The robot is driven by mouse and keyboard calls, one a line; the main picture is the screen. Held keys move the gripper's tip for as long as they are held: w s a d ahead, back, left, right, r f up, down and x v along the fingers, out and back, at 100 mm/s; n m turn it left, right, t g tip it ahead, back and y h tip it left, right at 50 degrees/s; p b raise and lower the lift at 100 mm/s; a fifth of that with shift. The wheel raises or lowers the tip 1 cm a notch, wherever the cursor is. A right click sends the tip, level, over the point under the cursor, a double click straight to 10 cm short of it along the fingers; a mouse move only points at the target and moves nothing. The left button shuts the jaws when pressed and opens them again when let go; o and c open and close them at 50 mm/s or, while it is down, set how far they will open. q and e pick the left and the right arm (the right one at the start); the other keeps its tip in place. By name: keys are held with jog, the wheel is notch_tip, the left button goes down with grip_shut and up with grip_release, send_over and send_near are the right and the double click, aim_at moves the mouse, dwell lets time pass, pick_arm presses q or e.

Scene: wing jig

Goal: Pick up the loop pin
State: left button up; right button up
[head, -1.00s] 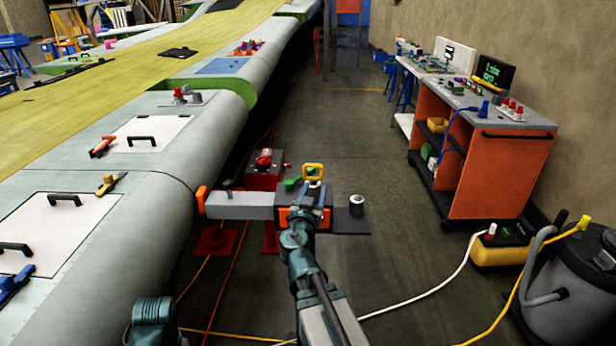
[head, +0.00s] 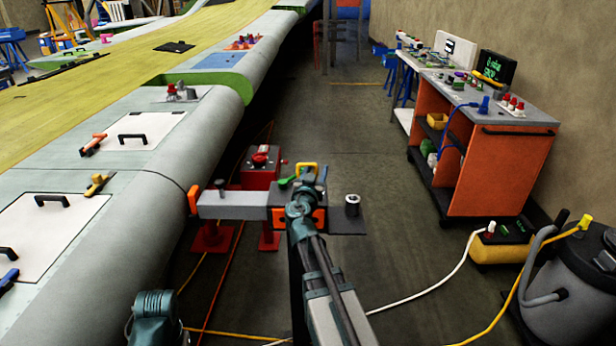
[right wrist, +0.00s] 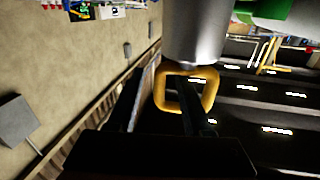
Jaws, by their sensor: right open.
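The loop pin shows as a yellow squared loop (head: 306,167) at the top of the dark fixture block, beside a green part. In the right wrist view the yellow loop (right wrist: 160,92) hangs below a grey cylinder. My right gripper (head: 320,180) is open at the loop. In the right wrist view its two dark fingers (right wrist: 160,108) reach toward the loop, and the right finger overlaps the loop's opening. I cannot tell whether that finger passes through the loop or touches it. Only a teal part of my left arm shows; its gripper is out of view.
A grey beam (head: 232,205) with orange ends joins the fixture beside the wing (head: 150,235). A red box (head: 262,168) stands behind it. A dark plate with a small metal cup (head: 352,204) lies to the right. An orange cart (head: 505,170) and vacuum (head: 575,280) stand farther right.

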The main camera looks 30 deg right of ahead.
jog(key=x, duration=0.2)
jog(key=shift+w+d, duration=0.2)
jog(key=shift+a, duration=0.15)
jog(key=shift+c, duration=0.4)
grip_shut()
